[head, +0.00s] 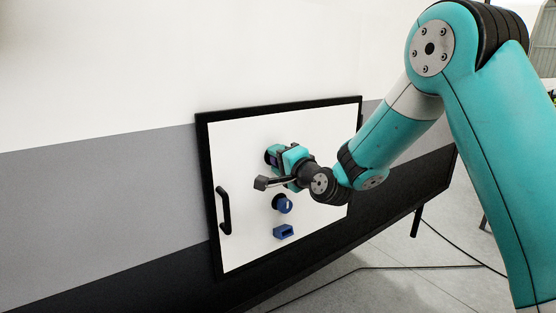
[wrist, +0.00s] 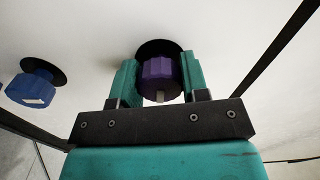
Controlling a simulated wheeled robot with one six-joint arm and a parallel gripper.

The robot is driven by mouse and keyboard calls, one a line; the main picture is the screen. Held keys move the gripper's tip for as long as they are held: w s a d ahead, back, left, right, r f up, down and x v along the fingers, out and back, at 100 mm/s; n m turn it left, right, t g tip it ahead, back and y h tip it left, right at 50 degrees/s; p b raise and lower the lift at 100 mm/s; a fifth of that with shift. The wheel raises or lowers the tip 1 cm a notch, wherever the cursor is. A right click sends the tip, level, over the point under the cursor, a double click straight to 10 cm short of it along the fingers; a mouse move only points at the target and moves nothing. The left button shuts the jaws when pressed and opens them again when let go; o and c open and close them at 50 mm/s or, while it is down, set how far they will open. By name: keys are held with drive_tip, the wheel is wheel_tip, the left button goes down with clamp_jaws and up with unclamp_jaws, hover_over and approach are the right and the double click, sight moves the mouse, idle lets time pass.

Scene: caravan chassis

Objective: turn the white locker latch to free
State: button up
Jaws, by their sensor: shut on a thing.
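The white locker door (head: 240,150) has a black frame and stands in the middle of the head view. A purple faceted knob (wrist: 158,76) sits on a round black plate (wrist: 150,48) on the white panel in the wrist view. A small pale tab shows at the knob's near end. My gripper (wrist: 160,72) has one teal finger on each side of the purple knob and is shut on it. In the head view my gripper (head: 276,157) reaches the upper part of the door and hides most of the knob.
A blue knob (head: 282,204) sits below my gripper; it also shows in the wrist view (wrist: 30,88). A blue block (head: 284,232) is mounted lower down. A black handle (head: 223,211) is at the door's left edge. Cables lie on the floor at right.

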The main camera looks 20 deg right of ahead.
drive_tip(key=o, duration=0.9)
drive_tip(key=shift+b+v, duration=5.15)
drive_tip(key=shift+v, duration=3.6)
drive_tip(key=s+a+f+n+g+y, duration=0.3)
drive_tip(key=s+a+f+n+g, duration=0.5)
drive_tip(key=s+a+n+g, duration=0.35)
drive_tip(key=s+f+n+g+h, duration=0.1)
drive_tip(key=s+n+g, duration=0.1)
drive_tip(key=s, duration=0.1)
drive_tip(key=s+d+f+n+g+h, duration=0.1)
drive_tip(key=s+n+h, duration=0.1)
drive_tip(key=s+n, duration=0.1)
drive_tip(key=s+f+n+g+h, duration=0.1)
drive_tip(key=s+n+g, duration=0.1)
drive_tip(key=s, duration=0.3)
drive_tip(key=shift+s+d+f+n+g, duration=0.2)
drive_tip(key=shift+d+f+n+g, duration=0.1)
drive_tip(key=shift+d+n+g, duration=0.1)
